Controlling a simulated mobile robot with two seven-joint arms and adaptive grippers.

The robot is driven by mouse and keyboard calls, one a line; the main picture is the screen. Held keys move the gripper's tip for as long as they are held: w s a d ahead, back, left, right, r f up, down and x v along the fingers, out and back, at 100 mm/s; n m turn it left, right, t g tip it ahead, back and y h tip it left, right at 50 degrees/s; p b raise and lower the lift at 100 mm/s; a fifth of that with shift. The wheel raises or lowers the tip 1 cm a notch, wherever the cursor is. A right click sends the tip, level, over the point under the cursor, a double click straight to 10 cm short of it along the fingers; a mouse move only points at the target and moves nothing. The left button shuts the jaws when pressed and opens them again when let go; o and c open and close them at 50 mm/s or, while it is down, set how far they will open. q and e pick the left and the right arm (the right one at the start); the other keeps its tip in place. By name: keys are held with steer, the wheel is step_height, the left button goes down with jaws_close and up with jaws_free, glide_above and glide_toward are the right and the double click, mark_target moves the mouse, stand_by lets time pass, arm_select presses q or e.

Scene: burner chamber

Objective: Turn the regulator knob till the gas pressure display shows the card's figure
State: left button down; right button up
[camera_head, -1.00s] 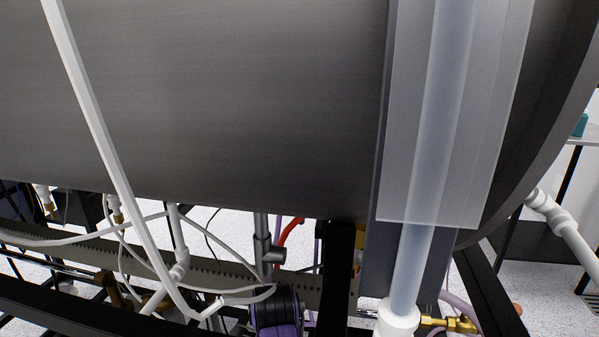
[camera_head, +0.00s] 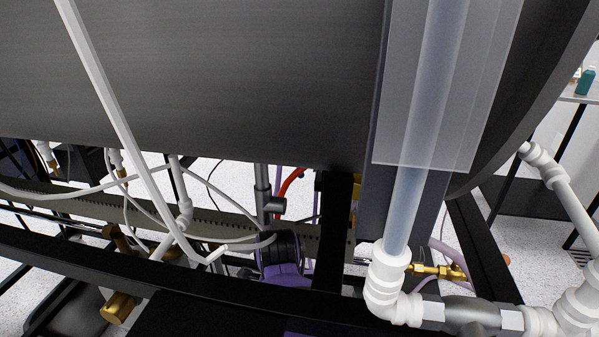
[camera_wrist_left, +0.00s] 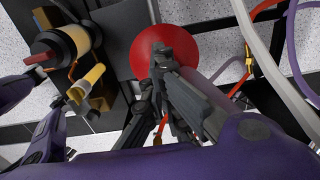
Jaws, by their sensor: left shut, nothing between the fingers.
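In the left wrist view, my left gripper (camera_wrist_left: 162,66) is shut and empty. Its dark fingers overlap a round red disc (camera_wrist_left: 146,48); I cannot tell whether they touch it. I cannot tell whether this disc is the regulator knob. A brass-yellow fitting (camera_wrist_left: 86,84) and a pale cylinder with a red tip (camera_wrist_left: 66,46) lie left of the fingers. In the head view, a brass cylinder (camera_head: 118,306) shows low at the left. No pressure display or card can be made out. My right gripper is not seen.
The large dark chamber (camera_head: 220,80) fills the upper head view. Black frame bars (camera_head: 335,230) and white tubes (camera_head: 125,130) crowd the space below.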

arm_select(q)
steer(key=shift+w+d+p, duration=0.25)
steer(key=shift+w+p, duration=0.2)
steer(key=shift+w, duration=0.25)
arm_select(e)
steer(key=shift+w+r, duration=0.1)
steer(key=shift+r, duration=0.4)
arm_select(q)
steer(key=shift+w+d, duration=0.1)
steer(key=shift+w, duration=0.05)
steer(key=shift+w, duration=0.1)
step_height(320, 180, up, 6)
steer(key=p, duration=0.4)
steer(key=shift+a, duration=0.4)
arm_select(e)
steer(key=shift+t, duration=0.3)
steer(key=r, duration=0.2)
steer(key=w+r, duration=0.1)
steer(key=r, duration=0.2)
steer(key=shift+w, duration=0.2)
arm_select(q)
steer(key=shift+w, duration=0.1)
